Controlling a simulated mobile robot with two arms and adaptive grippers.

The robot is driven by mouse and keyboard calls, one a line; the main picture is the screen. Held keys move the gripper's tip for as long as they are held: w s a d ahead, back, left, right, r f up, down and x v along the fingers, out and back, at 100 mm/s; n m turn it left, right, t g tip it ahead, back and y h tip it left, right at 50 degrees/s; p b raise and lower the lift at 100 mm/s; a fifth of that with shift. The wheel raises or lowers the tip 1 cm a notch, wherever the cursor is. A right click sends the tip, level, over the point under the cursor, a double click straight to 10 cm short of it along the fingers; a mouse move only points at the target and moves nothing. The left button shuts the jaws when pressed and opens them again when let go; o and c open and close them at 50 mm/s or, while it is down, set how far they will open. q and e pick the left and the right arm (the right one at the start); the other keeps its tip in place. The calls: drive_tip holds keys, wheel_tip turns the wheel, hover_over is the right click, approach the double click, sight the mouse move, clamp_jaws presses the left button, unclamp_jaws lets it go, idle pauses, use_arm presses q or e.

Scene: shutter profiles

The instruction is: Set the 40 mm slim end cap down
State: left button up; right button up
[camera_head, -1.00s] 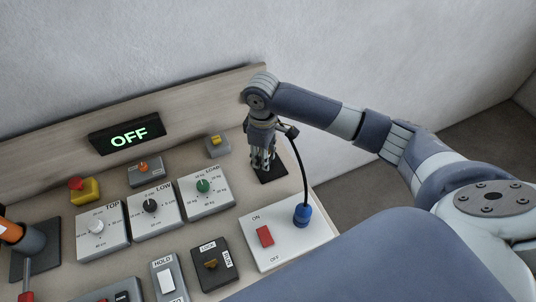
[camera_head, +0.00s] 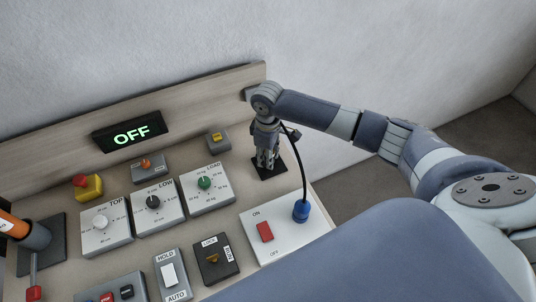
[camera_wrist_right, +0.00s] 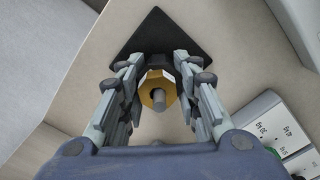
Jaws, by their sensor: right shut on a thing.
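My right gripper (camera_head: 267,163) points down over a dark square pad (camera_head: 283,170) near the far right of the bench. In the right wrist view my right gripper (camera_wrist_right: 156,66) has its fingers on both sides of a small piece, which I take for the end cap (camera_wrist_right: 153,80). It has a brass-coloured six-sided body with a grey stub towards the camera. Its far end is hidden, so I cannot tell whether it touches the pad, which also shows in the right wrist view (camera_wrist_right: 158,32). My left gripper is not in view.
A white switch box (camera_head: 283,242) with a blue plug (camera_head: 301,210) and black cable stands near the right arm. Dial boxes (camera_head: 207,190) and a small grey box with a yellow top (camera_head: 217,140) are to the left. The backboard (camera_head: 215,100) is behind.

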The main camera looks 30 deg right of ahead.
drive_tip(key=o, duration=1.1)
drive_tip(key=shift+f, duration=0.1)
drive_tip(key=shift+c, duration=0.2)
wheel_tip(320, 180, up, 12)
drive_tip(key=shift+r+b, duration=0.15)
drive_tip(key=shift+b, duration=0.85)
